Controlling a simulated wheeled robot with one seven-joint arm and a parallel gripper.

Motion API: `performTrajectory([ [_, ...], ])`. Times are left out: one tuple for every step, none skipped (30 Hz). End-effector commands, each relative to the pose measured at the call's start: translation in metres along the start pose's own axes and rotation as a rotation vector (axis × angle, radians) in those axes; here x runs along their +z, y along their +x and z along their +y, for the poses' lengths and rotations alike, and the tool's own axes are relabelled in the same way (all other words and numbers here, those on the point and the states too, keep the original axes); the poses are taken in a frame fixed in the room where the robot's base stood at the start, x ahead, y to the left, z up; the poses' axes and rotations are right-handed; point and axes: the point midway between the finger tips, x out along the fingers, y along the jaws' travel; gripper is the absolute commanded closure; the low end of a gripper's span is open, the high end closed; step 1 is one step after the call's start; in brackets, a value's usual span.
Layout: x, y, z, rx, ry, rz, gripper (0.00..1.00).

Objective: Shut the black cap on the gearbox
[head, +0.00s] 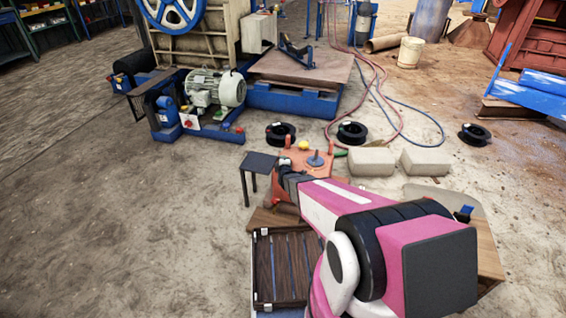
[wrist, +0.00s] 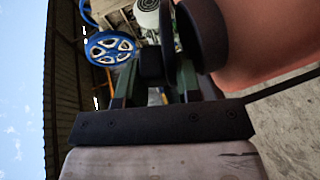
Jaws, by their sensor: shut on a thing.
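The orange gearbox (head: 323,160) stands beyond my arm in the head view, with a grey disc and a yellow knob on top. In the wrist view its orange body (wrist: 270,45) fills the upper right. The black cap (wrist: 206,36) shows there as a thick dark disc, seen nearly edge-on beside the orange body. My gripper (wrist: 160,68) is shut on the black cap at its left side; the fingers partly hide the grip. In the head view my gripper (head: 286,166) is at the gearbox's left side. I cannot tell whether the cap touches its seat.
A small dark table (head: 258,161) stands just left of my gripper. A slatted crate (head: 282,262) lies nearer to me. Pale blocks (head: 372,161) are right of the gearbox, and several black rings (head: 281,133) lie behind. The floor at left is clear.

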Motion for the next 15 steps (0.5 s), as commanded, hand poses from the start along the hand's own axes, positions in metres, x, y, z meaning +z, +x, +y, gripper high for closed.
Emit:
performTrajectory([
  [0.0008, 0.0015, 0.003, 0.011, -0.004, -0.002, 1.0],
  [0.0008, 0.0015, 0.0031, 0.012, -0.003, -0.002, 1.0],
  [0.0008, 0.0014, 0.0032, 0.012, -0.003, -0.002, 1.0],
  [0.0008, 0.0013, 0.0033, 0.012, -0.003, -0.002, 1.0],
  [0.0008, 0.0012, 0.0034, 0.012, -0.003, -0.002, 1.0],
  [0.0008, 0.0012, 0.0035, 0.012, -0.003, -0.002, 1.0],
  [0.0009, 0.0011, 0.0036, 0.012, -0.003, -0.002, 1.0],
  [0.0009, 0.0011, 0.0036, 0.012, -0.003, -0.002, 1.0],
  [0.0009, 0.001, 0.0037, 0.012, -0.003, -0.002, 0.65],
  [0.0008, 0.001, 0.0037, 0.011, -0.003, -0.002, 0.55],
  [0.0008, 0.0009, 0.0036, 0.011, -0.003, -0.002, 0.51],
  [0.0008, 0.0007, 0.0033, 0.01, -0.002, -0.002, 0.51],
  [0.0007, 0.0006, 0.0031, 0.009, -0.002, -0.002, 0.51],
  [0.0007, 0.0005, 0.0029, 0.009, -0.002, -0.002, 0.51],
  [0.0006, 0.0003, 0.0027, 0.008, -0.002, -0.001, 0.51],
])
